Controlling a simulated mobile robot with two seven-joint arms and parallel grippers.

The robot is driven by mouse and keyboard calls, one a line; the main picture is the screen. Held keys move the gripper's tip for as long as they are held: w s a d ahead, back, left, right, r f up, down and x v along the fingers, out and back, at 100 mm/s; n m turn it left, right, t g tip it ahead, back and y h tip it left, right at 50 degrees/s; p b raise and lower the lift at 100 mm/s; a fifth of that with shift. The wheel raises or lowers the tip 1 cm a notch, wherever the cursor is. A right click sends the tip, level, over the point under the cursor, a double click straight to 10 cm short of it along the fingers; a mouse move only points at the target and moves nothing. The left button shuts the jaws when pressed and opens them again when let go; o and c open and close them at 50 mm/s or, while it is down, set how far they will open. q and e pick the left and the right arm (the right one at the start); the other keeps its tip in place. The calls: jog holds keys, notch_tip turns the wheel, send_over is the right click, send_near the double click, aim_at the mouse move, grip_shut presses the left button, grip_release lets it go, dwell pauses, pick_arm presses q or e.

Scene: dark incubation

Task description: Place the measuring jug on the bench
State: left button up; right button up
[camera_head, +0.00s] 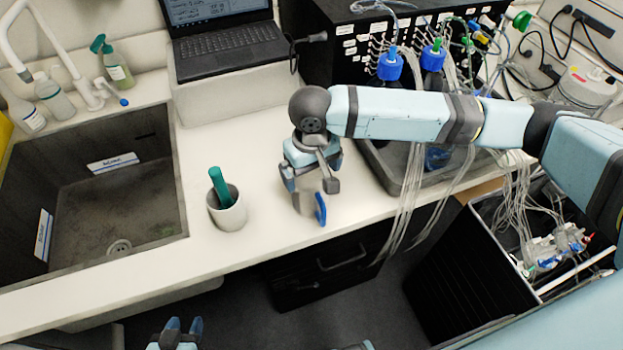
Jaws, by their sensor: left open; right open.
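A small, pale grey, see-through vessel, which looks like the measuring jug (304,204), stands upright on the white bench (262,150) near its front edge. My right gripper (306,194) reaches down over it from above. Its blue-tipped fingers are open, one on each side of the vessel. The hand hides the vessel's upper part, and I cannot tell whether the fingers touch it. My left gripper (183,327) is at the bottom edge of the view, open and empty, low in front of the bench.
A white mortar (228,214) with a green pestle (218,184) stands left of my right gripper. The sink (150,190) lies further left. A laptop (222,45) stands at the back. A dark tray (380,160) with blue-capped bottles and tubing is to the right.

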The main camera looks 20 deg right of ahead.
notch_tip(320, 180, up, 8)
jog(key=shift+r, duration=0.25)
dwell(0.5)
